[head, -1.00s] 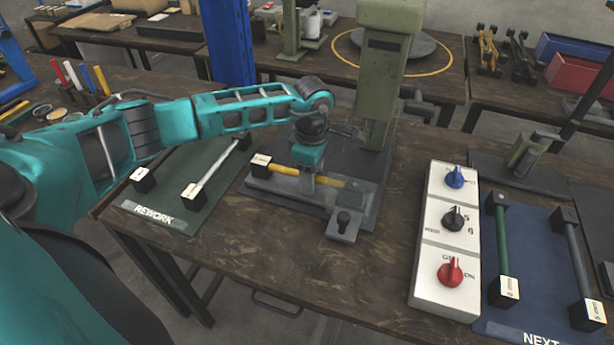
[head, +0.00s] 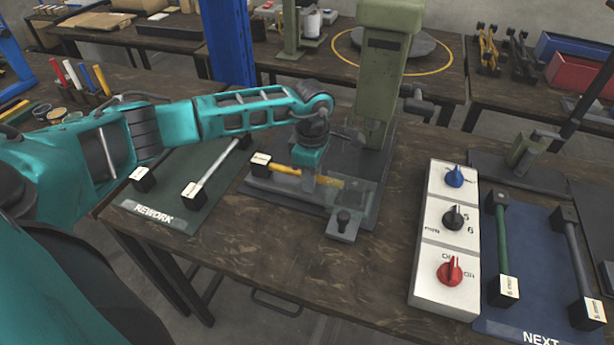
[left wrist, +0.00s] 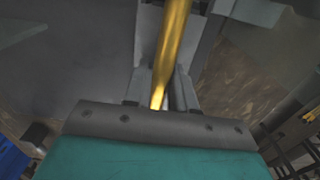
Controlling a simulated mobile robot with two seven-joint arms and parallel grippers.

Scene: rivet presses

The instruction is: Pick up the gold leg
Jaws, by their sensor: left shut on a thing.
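The gold leg (head: 283,169) lies across the base of the green rivet press (head: 384,70), with a black end block bearing a white label (head: 261,160) at its left end. Its right end is partly hidden behind a clear guard on the press. My left gripper (head: 306,182) reaches down from above and is shut on the middle of the gold leg. In the left wrist view the gold rod (left wrist: 172,45) runs between the fingers (left wrist: 161,88). I cannot see a clear gap under the leg. My right gripper is not in view.
A green REWORK mat (head: 160,212) with a silver leg lies to the left. A white control box (head: 432,265) with blue, black and red knobs stands right of the press. A blue NEXT mat (head: 535,260) holds a green leg and a grey leg.

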